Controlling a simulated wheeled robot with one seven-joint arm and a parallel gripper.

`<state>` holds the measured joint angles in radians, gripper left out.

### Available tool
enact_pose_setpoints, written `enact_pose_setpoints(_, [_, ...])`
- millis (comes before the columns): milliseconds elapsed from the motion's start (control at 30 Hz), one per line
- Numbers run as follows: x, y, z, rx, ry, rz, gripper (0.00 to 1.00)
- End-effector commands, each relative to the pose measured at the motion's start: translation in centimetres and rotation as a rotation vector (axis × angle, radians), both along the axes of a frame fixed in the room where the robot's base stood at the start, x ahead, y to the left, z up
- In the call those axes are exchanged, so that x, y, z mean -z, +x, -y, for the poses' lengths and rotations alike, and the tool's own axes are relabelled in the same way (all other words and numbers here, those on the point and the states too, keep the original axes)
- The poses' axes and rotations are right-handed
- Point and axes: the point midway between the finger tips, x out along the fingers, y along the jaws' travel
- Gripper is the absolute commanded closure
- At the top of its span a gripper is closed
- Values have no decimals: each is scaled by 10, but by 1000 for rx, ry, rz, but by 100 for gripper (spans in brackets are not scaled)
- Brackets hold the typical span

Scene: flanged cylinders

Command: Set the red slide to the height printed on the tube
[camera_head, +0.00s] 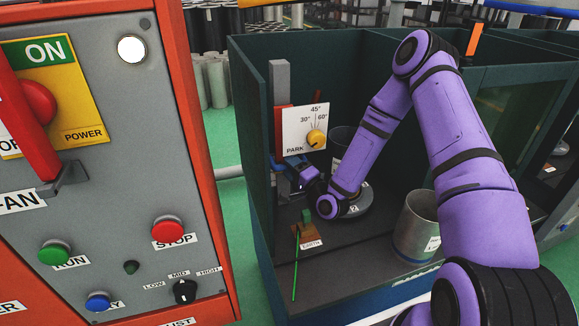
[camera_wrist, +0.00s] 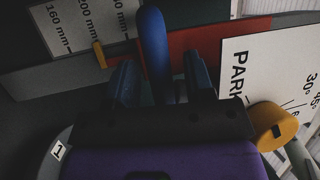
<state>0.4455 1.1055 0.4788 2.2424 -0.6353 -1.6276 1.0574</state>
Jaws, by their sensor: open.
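The red slide (camera_head: 278,130) sits on a grey upright post (camera_head: 279,80) at the bench's left wall. In the wrist view its red plate (camera_wrist: 225,40) shows behind my gripper (camera_wrist: 160,80). My gripper is open, its two blue fingers on either side of a blue handle bar (camera_wrist: 153,40); I cannot tell whether they touch it. An orange pointer (camera_wrist: 99,55) lies close to the 200 mm mark on the white scale (camera_wrist: 75,25). A grey tube (camera_head: 415,225) with a small label, unreadable here, stands at the right. A dark tube (camera_head: 341,145) stands partly behind my arm.
A white dial plate (camera_head: 305,128) with a yellow knob (camera_head: 316,137) stands right beside the slide. An EARTH block (camera_head: 308,232) with a green rod (camera_head: 296,265) is in front. A dark round base (camera_head: 350,205) is under my wrist. A control cabinet (camera_head: 110,200) stands left.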

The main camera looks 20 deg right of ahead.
Motion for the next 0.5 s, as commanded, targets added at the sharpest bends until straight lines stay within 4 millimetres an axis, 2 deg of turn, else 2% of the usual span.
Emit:
enact_pose_setpoints(367, [-2,6,-3,0,1,0,52])
enact_pose_setpoints(400, [-2,6,-3,0,1,0,54])
enact_pose_setpoints(500, [-2,6,-3,0,1,0,77])
